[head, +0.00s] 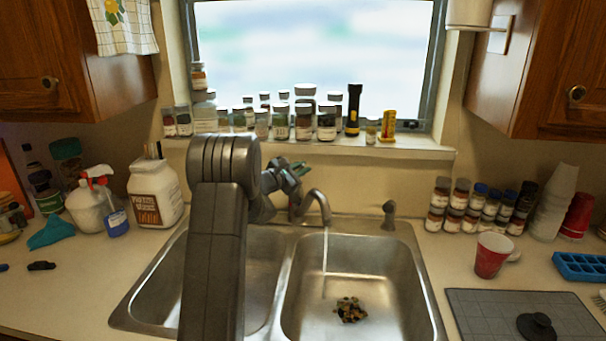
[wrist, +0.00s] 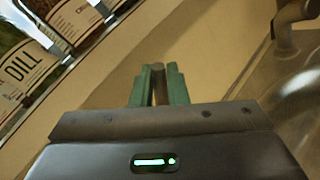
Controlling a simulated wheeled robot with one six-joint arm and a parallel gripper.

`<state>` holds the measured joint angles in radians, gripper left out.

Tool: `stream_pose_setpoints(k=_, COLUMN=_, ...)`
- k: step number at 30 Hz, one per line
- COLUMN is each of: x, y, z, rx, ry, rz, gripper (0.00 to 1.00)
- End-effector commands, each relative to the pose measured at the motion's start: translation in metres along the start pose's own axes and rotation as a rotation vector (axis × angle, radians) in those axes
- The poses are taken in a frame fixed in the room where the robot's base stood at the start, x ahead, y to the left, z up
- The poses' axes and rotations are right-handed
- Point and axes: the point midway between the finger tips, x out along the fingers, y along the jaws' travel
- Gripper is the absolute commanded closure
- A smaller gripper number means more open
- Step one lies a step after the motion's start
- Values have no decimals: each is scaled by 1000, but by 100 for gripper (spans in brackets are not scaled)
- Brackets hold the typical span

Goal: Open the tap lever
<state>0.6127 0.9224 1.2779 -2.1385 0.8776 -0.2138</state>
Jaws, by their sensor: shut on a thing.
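The metal tap (head: 322,204) stands behind the double sink, its curved spout over the right basin. A thin pale streak, which looks like running water, drops from the spout. My gripper (head: 300,169) is just above the tap's base. In the wrist view its green fingers (wrist: 159,84) are shut on a narrow dark bar, the tap lever (wrist: 159,80). In the head view the lever is hidden by my gripper. Part of the tap spout (wrist: 288,25) shows at the right of the wrist view.
Several spice jars (head: 281,121) and a black flashlight (head: 353,110) line the windowsill close behind my gripper. Food scraps (head: 350,309) lie in the right basin (head: 390,260). A soap dispenser (head: 389,214) stands right of the tap. A red cup (head: 490,257) is on the right counter.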

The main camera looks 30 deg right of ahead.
Motion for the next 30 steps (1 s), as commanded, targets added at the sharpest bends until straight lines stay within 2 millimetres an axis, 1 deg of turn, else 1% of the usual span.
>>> stream_pose_setpoints(k=7, x=3, y=16, z=-2, rx=-156, ry=33, rz=-25, gripper=100)
stream_pose_setpoints(k=12, x=4, y=22, z=-4, rx=-235, ry=49, rz=-38, gripper=100)
stream_pose_setpoints(k=25, x=5, y=23, z=-5, rx=-263, ry=54, rz=-43, gripper=100)
stream_pose_setpoints(k=26, x=5, y=23, z=-5, rx=-263, ry=54, rz=-43, gripper=81)
stream_pose_setpoints(k=27, x=5, y=23, z=-5, rx=-262, ry=54, rz=-43, gripper=73)
stream_pose_setpoints(k=28, x=5, y=23, z=-5, rx=-262, ry=54, rz=-43, gripper=67)
stream_pose_setpoints(k=30, x=5, y=23, z=-5, rx=-262, ry=54, rz=-43, gripper=66)
